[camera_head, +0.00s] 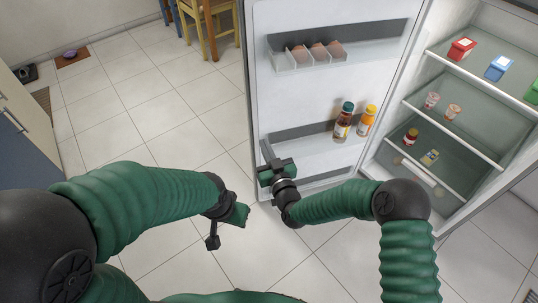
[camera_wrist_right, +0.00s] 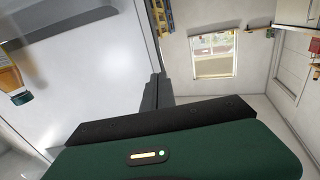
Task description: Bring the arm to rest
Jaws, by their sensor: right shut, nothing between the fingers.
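My right gripper (camera_head: 266,152) is beside the lower left part of the open fridge door (camera_head: 310,95), close to the door's free edge. Its fingers are shut with nothing between them; they also show together in the right wrist view (camera_wrist_right: 155,92). I cannot tell whether it touches the door. My left gripper (camera_head: 213,238) hangs over the tiled floor, to the left of the right one and apart from the door. Its fingers are seen at an angle that does not show if they are open.
The door's lower shelf (camera_head: 300,160) holds a dark bottle (camera_head: 343,120) and an orange bottle (camera_head: 366,121). Eggs (camera_head: 318,52) sit in the upper holder. The fridge shelves (camera_head: 455,127) at right hold jars and boxes. The floor (camera_head: 150,100) at left is mostly clear.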

